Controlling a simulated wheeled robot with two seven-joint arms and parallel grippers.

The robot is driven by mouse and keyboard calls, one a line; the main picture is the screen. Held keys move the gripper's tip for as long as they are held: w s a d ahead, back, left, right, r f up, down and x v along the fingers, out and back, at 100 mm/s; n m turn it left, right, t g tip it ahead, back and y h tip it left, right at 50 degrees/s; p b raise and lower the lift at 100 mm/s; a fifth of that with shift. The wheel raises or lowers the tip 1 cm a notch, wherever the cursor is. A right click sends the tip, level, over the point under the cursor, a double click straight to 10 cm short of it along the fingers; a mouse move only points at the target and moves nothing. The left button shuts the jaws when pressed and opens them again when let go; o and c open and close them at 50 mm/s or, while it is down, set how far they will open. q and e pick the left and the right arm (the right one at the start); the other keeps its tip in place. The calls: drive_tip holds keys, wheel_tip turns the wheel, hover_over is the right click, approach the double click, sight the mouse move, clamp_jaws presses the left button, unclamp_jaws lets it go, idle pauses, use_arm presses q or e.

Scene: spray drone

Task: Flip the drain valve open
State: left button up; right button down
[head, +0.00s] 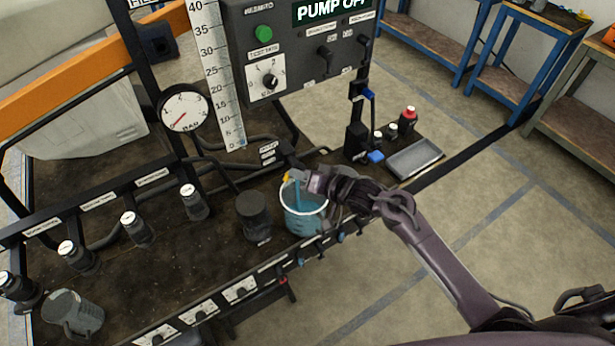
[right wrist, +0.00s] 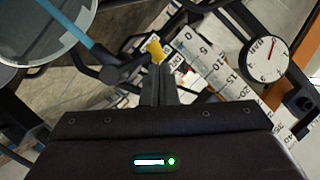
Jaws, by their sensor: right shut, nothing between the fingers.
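The drain valve's small yellow handle (head: 287,176) shows just left of my right gripper (head: 303,178) in the head view, above a clear bucket (head: 312,222). In the right wrist view the yellow handle (right wrist: 156,50) is just beyond the tips of my right gripper (right wrist: 158,72), which is shut and empty. I cannot tell whether the fingertips touch the handle. A blue strip (right wrist: 68,25), a stream or a tube, runs from the dark valve body (right wrist: 122,74) toward the bucket (right wrist: 45,58). My gripper partly hides the valve in the head view. My left gripper is not in view.
A control panel (head: 292,100) reading PUMP OFF, a white ruler (head: 215,75) and a pressure gauge (head: 185,109) stand behind. A dark canister (head: 254,216) is left of the bucket. A grey tray (head: 415,158) and small bottles are at the right. Floor is open on the right.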

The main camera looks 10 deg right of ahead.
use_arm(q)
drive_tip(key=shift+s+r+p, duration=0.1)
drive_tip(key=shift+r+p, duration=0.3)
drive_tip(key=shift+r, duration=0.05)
use_arm(e)
drive_tip(key=shift+a+f+n+h, duration=0.5)
drive_tip(key=shift+a+f+n, duration=0.1)
drive_tip(key=shift+f, duration=0.15)
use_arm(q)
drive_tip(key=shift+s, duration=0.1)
use_arm(e)
drive_tip(key=shift+s, duration=0.1)
